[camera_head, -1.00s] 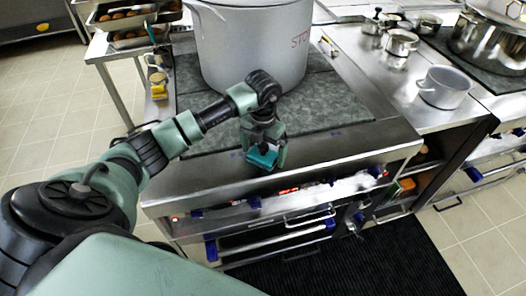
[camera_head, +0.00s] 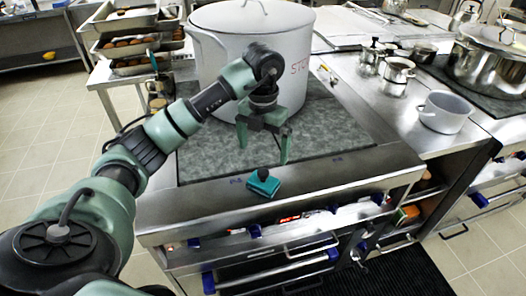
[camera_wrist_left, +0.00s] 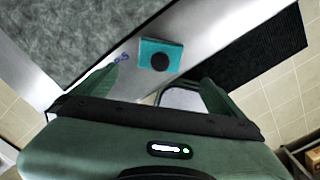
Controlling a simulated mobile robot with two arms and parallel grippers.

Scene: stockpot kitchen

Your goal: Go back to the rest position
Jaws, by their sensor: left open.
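My left gripper (camera_head: 264,150) is open and empty in the head view. It hangs above the front part of the stove top. A small teal block with a dark knob (camera_head: 263,183) lies on the steel front edge of the stove, below and apart from the fingers. The block also shows in the left wrist view (camera_wrist_left: 160,55), beyond the open fingers. My right gripper is not in view.
A large pot (camera_head: 248,50) stands on the grey stove top (camera_head: 335,125) behind my left gripper. A smaller pot (camera_head: 445,112) stands on the counter at right. Trays of food (camera_head: 125,45) stand at upper left. A black mat (camera_head: 405,275) lies on the floor.

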